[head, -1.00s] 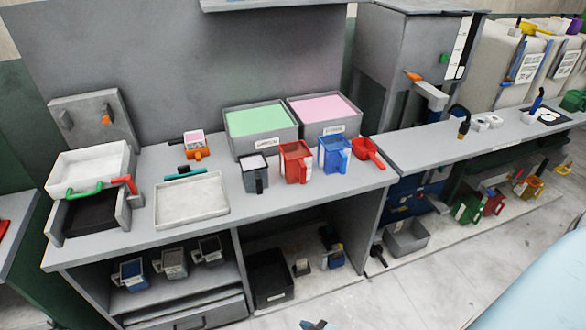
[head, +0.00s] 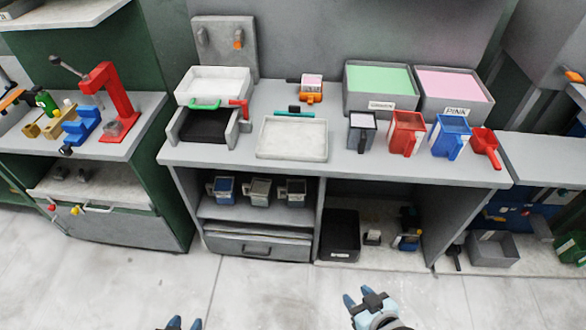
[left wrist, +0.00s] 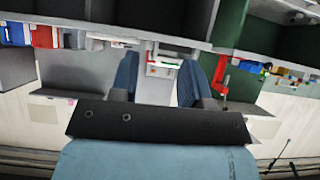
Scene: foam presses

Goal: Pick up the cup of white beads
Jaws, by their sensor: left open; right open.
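A dark grey cup (head: 361,132) with a pale, whitish filling stands upright on the workbench, in front of the green bin; I cannot tell for sure that the filling is white beads. A blue-and-grey cup (head: 222,189), a grey cup (head: 257,192) and a dark cup (head: 292,193) stand on the shelf below; their contents are unclear. My left gripper (head: 182,323) shows only its blue fingertips at the bottom edge of the head view. In the left wrist view it (left wrist: 156,82) is open and empty. My right gripper (head: 361,299) is open and empty above the floor, away from the bench.
On the bench are a white tray (head: 292,154), a green bin (head: 380,106), a pink bin (head: 455,112), a red cup (head: 404,137), a blue cup (head: 449,137) and a red scoop (head: 485,146). A red press (head: 115,92) stands on the left table. The floor in front is clear.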

